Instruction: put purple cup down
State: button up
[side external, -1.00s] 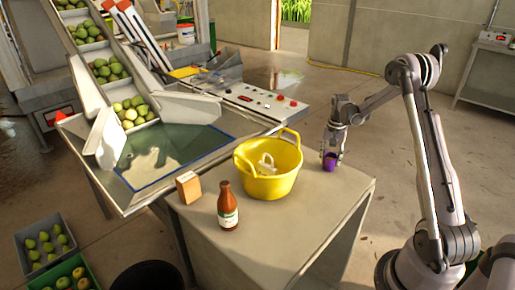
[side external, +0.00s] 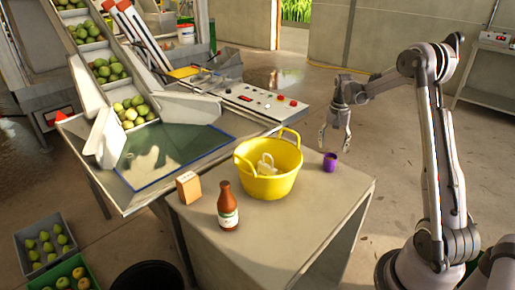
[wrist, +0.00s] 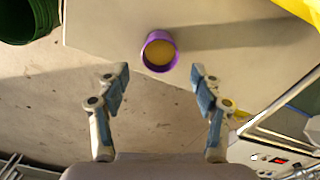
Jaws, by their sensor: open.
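The purple cup (side external: 330,162) stands upright on the grey table (side external: 290,235), near its back right edge and to the right of the yellow tub. In the wrist view the cup (wrist: 159,51) shows its open top with something orange-yellow inside. My gripper (side external: 335,150) is open and empty, raised above and behind the cup. In the wrist view my gripper's two fingers (wrist: 160,80) are spread wide apart, with the cup beyond the tips and not touched by them.
A yellow tub (side external: 270,178) with a pale item inside stands left of the cup. A brown bottle (side external: 228,207) and a small cardboard box (side external: 188,187) are farther left. A metal water tray (side external: 165,165) adjoins the table. The table's front right is clear.

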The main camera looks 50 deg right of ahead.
notch_tip(320, 180, up, 5)
jog(key=a+r+n+t+h, duration=0.1)
jog(key=a+r+n+t, duration=0.4)
jog(key=a, duration=1.3)
jog(key=s+a+n+t, duration=0.1)
jog(key=s+a+n, duration=0.3)
jog(key=a, duration=0.4)
jog(key=s+a+n+t+y, duration=0.1)
jog(key=s+a+n, duration=0.3)
jog(key=a, duration=0.5)
jog(key=shift+s+r+n, duration=0.3)
jog(key=shift+s+r, duration=0.15)
jog(key=shift+s, duration=0.4)
